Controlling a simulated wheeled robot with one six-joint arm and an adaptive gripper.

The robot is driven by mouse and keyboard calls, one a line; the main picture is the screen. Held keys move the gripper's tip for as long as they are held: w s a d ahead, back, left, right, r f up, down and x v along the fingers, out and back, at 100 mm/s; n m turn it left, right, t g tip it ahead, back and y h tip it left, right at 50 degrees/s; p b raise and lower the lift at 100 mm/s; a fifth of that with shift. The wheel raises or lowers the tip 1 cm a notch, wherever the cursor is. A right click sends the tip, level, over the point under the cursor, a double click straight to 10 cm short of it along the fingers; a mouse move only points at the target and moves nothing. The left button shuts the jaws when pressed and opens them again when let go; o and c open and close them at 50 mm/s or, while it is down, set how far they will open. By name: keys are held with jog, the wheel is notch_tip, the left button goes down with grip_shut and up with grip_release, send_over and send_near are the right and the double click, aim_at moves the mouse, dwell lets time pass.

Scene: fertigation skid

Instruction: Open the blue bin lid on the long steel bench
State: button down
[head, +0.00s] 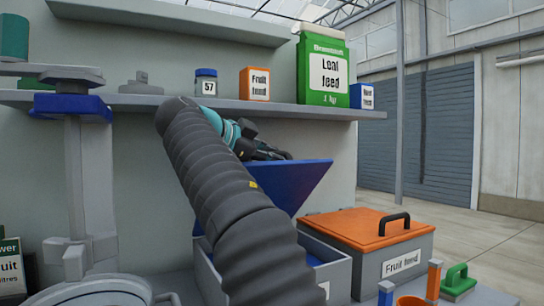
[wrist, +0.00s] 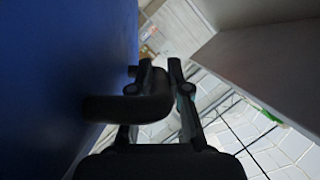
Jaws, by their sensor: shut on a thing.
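The blue bin lid (head: 296,182) stands raised and steeply tilted over its open grey bin (head: 338,272). My gripper (head: 272,153) is at the lid's upper edge, partly hidden behind my arm. In the wrist view the lid (wrist: 60,70) fills the left side, and its dark handle (wrist: 128,108) reaches to my gripper (wrist: 161,76), which is shut on it. My arm hides much of the bin and the lid's left part.
A grey bin with an orange lid (head: 350,226), labelled "Fruit feed", stands to the right, shut. A shelf (head: 300,109) runs above, holding a green "Leaf feed" pack (head: 322,75) and smaller containers. A green-handled item (head: 457,280) is at lower right.

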jog(key=c, duration=1.1)
grip_release()
jog(key=shift+c, duration=0.2)
jog(key=shift+a, duration=0.1)
jog(key=shift+v, duration=3.65)
